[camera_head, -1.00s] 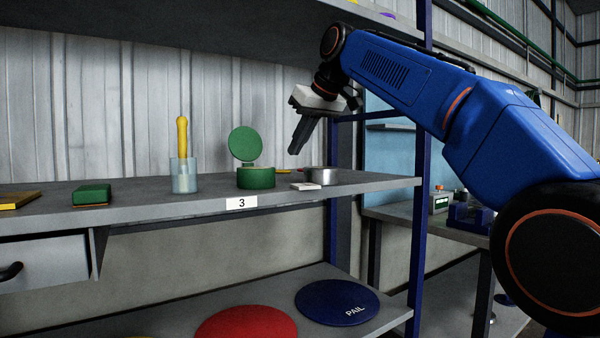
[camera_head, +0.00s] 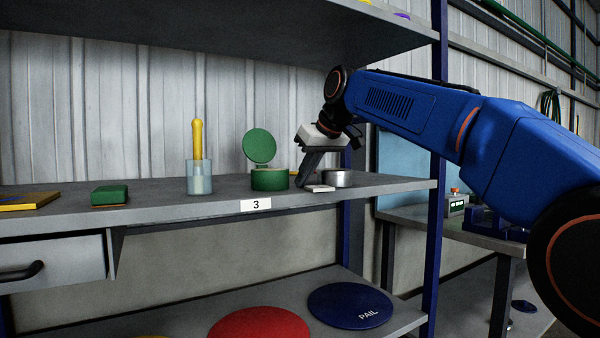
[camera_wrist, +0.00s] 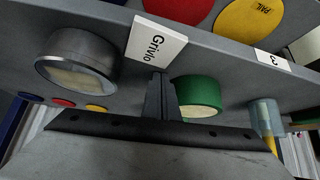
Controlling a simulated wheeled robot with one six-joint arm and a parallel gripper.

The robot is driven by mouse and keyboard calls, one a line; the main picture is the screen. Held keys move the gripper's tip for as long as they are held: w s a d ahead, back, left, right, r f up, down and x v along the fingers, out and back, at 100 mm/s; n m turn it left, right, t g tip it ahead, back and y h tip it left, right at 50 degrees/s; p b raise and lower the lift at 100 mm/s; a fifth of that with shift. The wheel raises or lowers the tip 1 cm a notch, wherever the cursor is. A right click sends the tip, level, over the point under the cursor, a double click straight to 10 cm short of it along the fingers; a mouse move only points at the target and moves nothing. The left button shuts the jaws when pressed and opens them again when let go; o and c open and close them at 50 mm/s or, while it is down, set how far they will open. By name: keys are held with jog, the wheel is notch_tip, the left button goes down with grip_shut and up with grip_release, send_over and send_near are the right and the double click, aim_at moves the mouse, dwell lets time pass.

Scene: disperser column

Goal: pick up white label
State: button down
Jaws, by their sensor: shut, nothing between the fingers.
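A small white label (camera_head: 320,188) lies on the shelf top near the front edge. In the wrist view the label (camera_wrist: 155,43) reads "Grivlo". My gripper (camera_head: 303,180) points down at the shelf, close to the label's left side in the head view. In the wrist view my gripper (camera_wrist: 160,92) has its fingers together, with the tips just short of the label's lower edge. The fingers are empty. Whether the tips touch the label or the shelf, I cannot tell.
A metal tin (camera_head: 338,179) stands right of the label, and a green round container (camera_head: 268,180) with an open lid stands left. A glass beaker (camera_head: 200,178) with a yellow tool is further left. A "3" tag (camera_head: 256,205) marks the shelf edge. An upper shelf (camera_head: 250,25) hangs above.

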aim_at(312, 186)
jog(key=shift+s+d, duration=0.35)
jog(key=shift+s, duration=0.05)
jog(key=shift+s+d, duration=0.75)
jog(key=shift+s, duration=0.1)
jog(key=shift+w+a, duration=0.1)
